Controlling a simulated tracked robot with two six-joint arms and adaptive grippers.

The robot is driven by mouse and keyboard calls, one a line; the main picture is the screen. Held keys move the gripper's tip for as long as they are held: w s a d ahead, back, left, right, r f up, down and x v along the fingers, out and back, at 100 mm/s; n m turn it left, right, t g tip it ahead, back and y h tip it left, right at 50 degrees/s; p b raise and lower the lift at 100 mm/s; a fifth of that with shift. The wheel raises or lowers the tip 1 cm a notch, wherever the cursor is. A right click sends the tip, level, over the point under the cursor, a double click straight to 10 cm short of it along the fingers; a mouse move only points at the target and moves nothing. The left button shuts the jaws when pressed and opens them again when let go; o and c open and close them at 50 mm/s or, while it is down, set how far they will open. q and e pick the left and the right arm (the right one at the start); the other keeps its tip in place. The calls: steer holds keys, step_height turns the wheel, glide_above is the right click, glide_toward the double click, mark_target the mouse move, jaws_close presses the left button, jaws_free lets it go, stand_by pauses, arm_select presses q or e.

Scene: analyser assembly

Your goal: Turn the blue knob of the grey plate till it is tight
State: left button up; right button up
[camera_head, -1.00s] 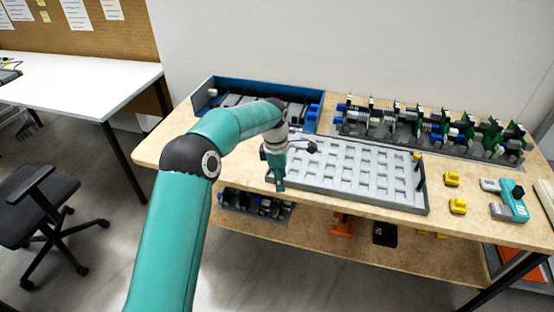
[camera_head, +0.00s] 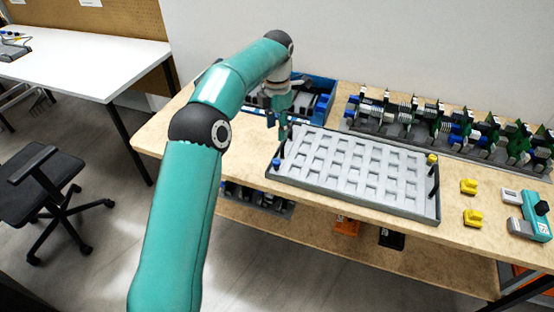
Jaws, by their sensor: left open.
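The grey plate (camera_head: 350,176) is a shallow tray with a grid of pockets, lying near the front edge of the wooden table. A small blue knob (camera_head: 276,162) stands at its front left corner, near a dark upright post (camera_head: 283,147). A yellow knob (camera_head: 432,159) tops another post at the right end. My left gripper (camera_head: 277,124) is open, pointing down above the plate's back left corner, behind and above the blue knob and apart from it. I cannot tell how tight the knob is. My right gripper does not show.
A blue crate (camera_head: 322,92) with dark parts stands behind my gripper. A rack (camera_head: 400,134) of green boards lines the table's back right. Two yellow blocks (camera_head: 470,187) and a teal device (camera_head: 536,214) lie right of the plate. A lower shelf (camera_head: 300,240) runs underneath.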

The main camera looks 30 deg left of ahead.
mark_target(276, 161)
arm_select(q)
step_height(276, 161, down, 13)
steer(key=shift+r, duration=0.1)
stand_by(0.3)
jaws_close()
